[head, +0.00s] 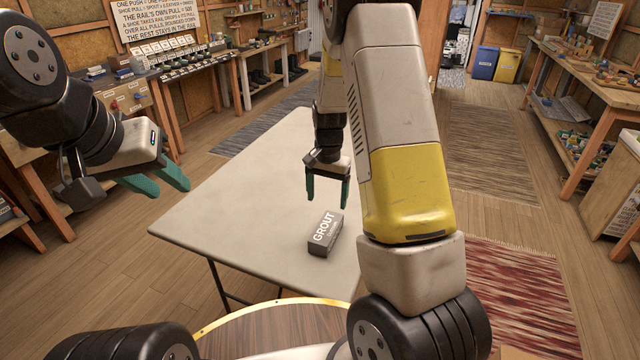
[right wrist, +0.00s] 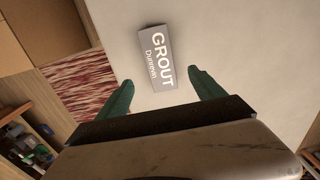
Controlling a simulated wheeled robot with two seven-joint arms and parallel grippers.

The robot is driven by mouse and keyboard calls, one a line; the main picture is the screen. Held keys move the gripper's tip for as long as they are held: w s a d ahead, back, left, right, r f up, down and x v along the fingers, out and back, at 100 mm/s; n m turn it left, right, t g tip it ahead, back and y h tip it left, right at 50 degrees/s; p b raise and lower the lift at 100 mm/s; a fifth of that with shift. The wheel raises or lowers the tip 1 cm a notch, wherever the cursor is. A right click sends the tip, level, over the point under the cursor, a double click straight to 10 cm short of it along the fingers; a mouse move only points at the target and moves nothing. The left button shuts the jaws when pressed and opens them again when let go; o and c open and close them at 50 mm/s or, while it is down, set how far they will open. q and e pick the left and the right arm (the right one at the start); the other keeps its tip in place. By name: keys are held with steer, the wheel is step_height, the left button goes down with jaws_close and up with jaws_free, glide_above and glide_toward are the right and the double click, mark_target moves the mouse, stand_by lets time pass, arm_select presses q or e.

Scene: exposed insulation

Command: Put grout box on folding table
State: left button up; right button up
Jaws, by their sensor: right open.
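The grout box (head: 325,233) is a small grey box with white lettering, lying on the pale top of the folding table (head: 215,205), near its right edge. In the right wrist view the grout box (right wrist: 157,58) lies just beyond the fingertips, roughly between their lines. My right gripper (head: 328,198) is open and empty, a little above and behind the box, apart from it; its green fingers also show in the right wrist view (right wrist: 160,80). My left gripper (head: 168,185) is open and empty at the left, out past the table's left edge.
A round wooden surface with a yellow rim (head: 285,328) is at the near edge. A red striped rug (head: 515,295) lies to the right of the table. Cluttered workbenches line both walls. Blue (head: 484,63) and yellow (head: 507,66) bins stand at the back. The rest of the tabletop is clear.

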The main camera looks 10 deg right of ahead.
steer(key=s+a+r+n+t+y, duration=0.1)
steer(key=s+r, duration=0.3)
steer(key=r, duration=0.6)
steer(key=s+r+n+t, duration=0.2)
steer(key=s+r+n, duration=0.1)
steer(key=s+r, duration=0.5)
steer(key=s+a+r+n+t+y, duration=0.1)
steer(key=s+r+n+t, duration=0.2)
steer(key=s+r, duration=0.5)
steer(key=s, duration=0.4)
steer(key=shift+s+a, duration=0.25)
steer(key=shift+s, duration=0.05)
